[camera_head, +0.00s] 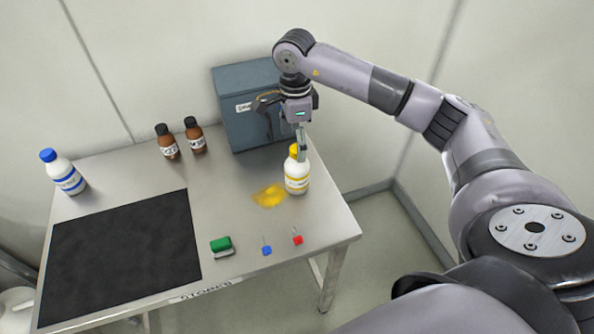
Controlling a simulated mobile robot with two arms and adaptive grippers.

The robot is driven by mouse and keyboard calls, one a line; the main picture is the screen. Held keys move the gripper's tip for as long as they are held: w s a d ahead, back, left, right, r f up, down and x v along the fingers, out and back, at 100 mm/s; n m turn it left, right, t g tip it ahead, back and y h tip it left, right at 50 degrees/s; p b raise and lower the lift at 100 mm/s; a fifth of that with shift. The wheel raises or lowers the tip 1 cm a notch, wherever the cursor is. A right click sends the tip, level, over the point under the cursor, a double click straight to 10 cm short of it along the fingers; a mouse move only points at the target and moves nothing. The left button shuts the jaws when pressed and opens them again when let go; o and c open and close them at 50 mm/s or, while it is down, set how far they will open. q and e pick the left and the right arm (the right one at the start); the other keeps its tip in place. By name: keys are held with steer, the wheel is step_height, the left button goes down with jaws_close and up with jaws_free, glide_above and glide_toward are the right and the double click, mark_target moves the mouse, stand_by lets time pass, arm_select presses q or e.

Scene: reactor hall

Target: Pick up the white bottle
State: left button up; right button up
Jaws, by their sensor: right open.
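A white bottle with a yellow cap and yellow-banded label (297,178) stands upright at the right side of the metal table. My right gripper (286,142) is above it, open and empty. One finger hangs down in front of the cap and hides part of it; the other is spread out to the left. I cannot tell whether the finger touches the bottle. A second white bottle, with a blue cap and blue-banded label (67,176), stands upright at the table's far left. My left gripper is not in view.
A grey-blue box (245,125) stands behind the gripper. Two brown bottles (168,146) (195,137) stand at the back. A yellow spill (269,197) lies beside the yellow-capped bottle. A black mat (122,255) and small green, blue and red items (221,246) lie toward the front.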

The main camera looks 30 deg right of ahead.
mark_target(295, 148)
step_height(295, 148, down, 3)
steer(key=shift+w+f+p, duration=0.15)
steer(key=shift+p, duration=0.15)
steer(key=shift+f, duration=0.55)
steer(key=shift+f+p, duration=0.25)
steer(key=shift+p, duration=0.05)
steer(key=f, duration=0.1)
steer(key=f+p, duration=0.1)
steer(key=f, duration=0.2)
steer(key=shift+s+d+f+p, duration=0.25)
steer(key=shift+s+p, duration=0.05)
steer(key=shift+p, duration=0.1)
steer(key=shift+f, duration=0.15)
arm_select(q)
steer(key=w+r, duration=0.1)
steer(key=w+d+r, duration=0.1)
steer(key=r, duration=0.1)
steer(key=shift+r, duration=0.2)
arm_select(e)
steer(key=shift+c, duration=0.4)
steer(key=c, duration=1.3)
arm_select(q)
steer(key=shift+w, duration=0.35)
arm_select(e)
steer(key=shift+w, duration=0.1)
steer(key=shift+c, duration=0.5)
